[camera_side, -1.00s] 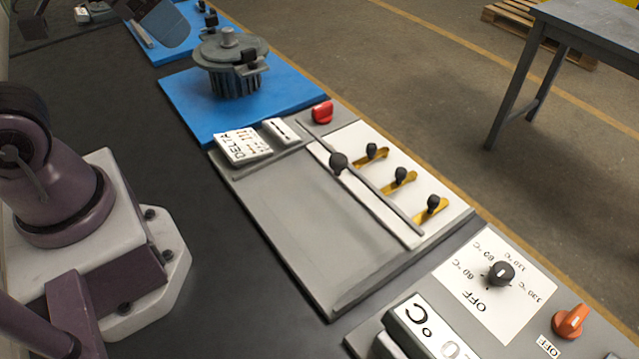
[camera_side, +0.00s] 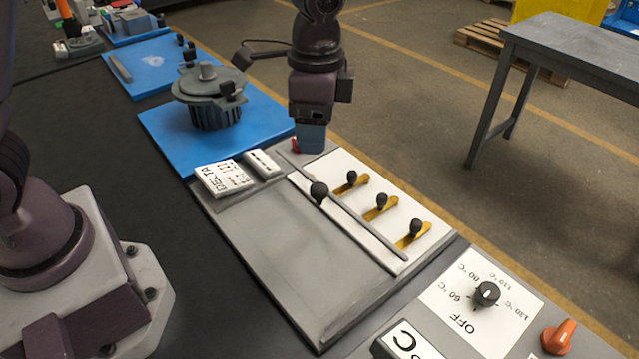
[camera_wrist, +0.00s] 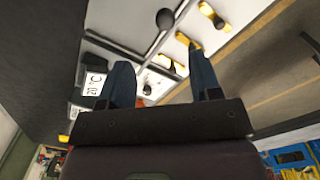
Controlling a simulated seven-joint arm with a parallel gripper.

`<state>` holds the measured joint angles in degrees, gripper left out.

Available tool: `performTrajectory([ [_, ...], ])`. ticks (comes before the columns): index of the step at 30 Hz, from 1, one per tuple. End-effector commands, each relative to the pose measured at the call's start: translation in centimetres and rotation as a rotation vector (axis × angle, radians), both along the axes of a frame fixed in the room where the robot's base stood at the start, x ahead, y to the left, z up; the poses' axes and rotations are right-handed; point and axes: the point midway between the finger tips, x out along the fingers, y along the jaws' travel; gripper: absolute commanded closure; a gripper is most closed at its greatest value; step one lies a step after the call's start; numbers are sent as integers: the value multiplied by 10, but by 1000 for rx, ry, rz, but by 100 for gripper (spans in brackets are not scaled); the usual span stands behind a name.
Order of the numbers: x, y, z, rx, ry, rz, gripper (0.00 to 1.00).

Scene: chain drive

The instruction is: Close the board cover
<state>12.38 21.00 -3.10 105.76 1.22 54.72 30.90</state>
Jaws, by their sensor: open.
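The board (camera_side: 300,290) lies flat on the dark bench, with a broad grey surface at left. A white strip (camera_side: 350,222) with a black knob (camera_side: 319,192) runs beside a dark rail (camera_side: 345,205). Beyond it, a white panel (camera_side: 340,165) with yellow slots and black knobs is exposed. I cannot tell for sure which part is the cover. My gripper (camera_side: 309,148) points down over the board's far corner, by a red part (camera_side: 295,145) that it partly hides. In the wrist view its blue fingers (camera_wrist: 160,82) are apart; the black knob (camera_wrist: 165,18) lies beyond them.
A motor-like part (camera_side: 210,100) stands on a blue mat (camera_side: 160,130) behind the board. A white DELTA block (camera_side: 224,178) sits at the board's left rear edge. A temperature dial (camera_side: 487,294) and an orange knob (camera_side: 558,337) are at front right.

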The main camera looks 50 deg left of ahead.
Motion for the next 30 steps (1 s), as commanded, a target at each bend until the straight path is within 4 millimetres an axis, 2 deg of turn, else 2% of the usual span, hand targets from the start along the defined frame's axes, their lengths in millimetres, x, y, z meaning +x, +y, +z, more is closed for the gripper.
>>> performTrajectory([
  [1,8,-2,7,-6,-22,-46,42],
  [3,9,-2,10,-7,-28,-94,42],
  [8,8,-1,0,-5,-22,-129,42],
  [11,7,-1,-14,-6,-20,-127,42],
  [21,7,-1,-85,-5,-19,-125,42],
  [25,7,-1,-104,-5,-21,-124,42],
  [30,7,-1,-118,-6,-23,-123,42],
])
